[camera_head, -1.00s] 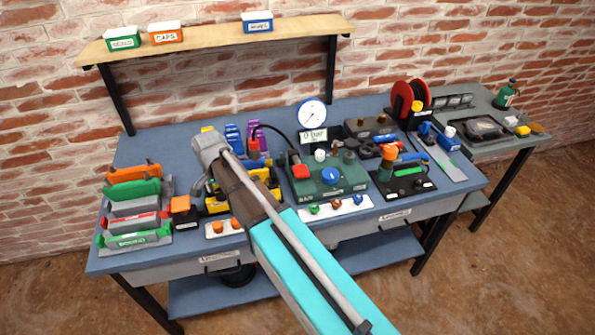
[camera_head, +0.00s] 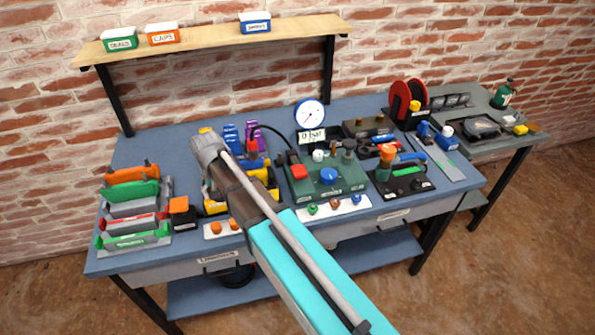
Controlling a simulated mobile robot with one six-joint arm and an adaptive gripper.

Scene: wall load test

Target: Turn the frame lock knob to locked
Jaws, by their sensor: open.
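My gripper (camera_head: 207,190) shows only as a dark part below the grey wrist, at the left middle of the bench, and is open. My own arm hides most of it. A yellow frame (camera_head: 271,179) stands behind my forearm and is largely covered by it. I cannot pick out the frame lock knob for certain. An orange-topped black block (camera_head: 181,212) sits just left of my gripper. A blue round knob (camera_head: 329,174) is on the green panel (camera_head: 347,189) to the right. I see no contact between my gripper and any knob.
Coloured holders (camera_head: 136,205) stand at the left of the blue bench (camera_head: 140,258). A pressure gauge (camera_head: 310,114) rises behind the green panel. A black block with an orange handle (camera_head: 387,153) is further right. A shelf (camera_head: 210,35) with three boxes hangs above.

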